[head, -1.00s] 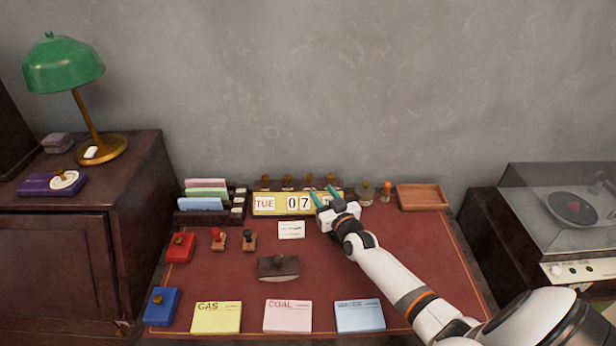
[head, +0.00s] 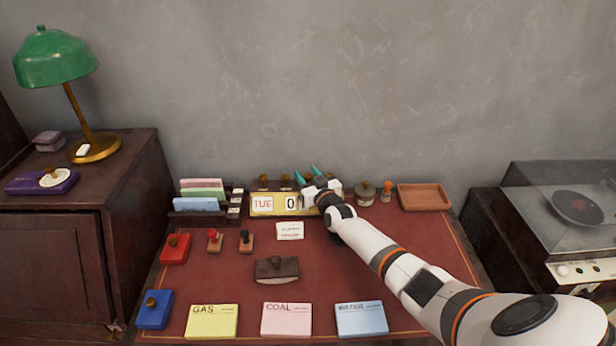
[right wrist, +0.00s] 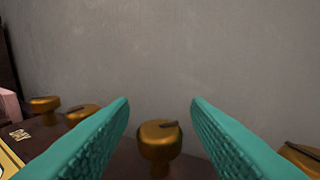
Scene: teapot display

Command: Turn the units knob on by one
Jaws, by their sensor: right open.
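The yellow-framed calendar (head: 263,204) stands at the back of the desk and shows TUE and 0; my right gripper and wrist cover its right part. A row of brass knobs runs behind its top. In the right wrist view, the third knob from the left, which I take for the units knob (right wrist: 160,140), shows between the teal fingers with a gap on each side. My right gripper (head: 309,175) is open and holds nothing; it also spans the wrist view (right wrist: 160,105). My left gripper is out of view.
Other knobs (right wrist: 82,113) stand left of the fingers, and one (right wrist: 300,155) is close by the right finger. A card rack (head: 203,218) is left of the calendar. A round-topped jar (head: 364,193) and wooden tray (head: 423,197) are on its right.

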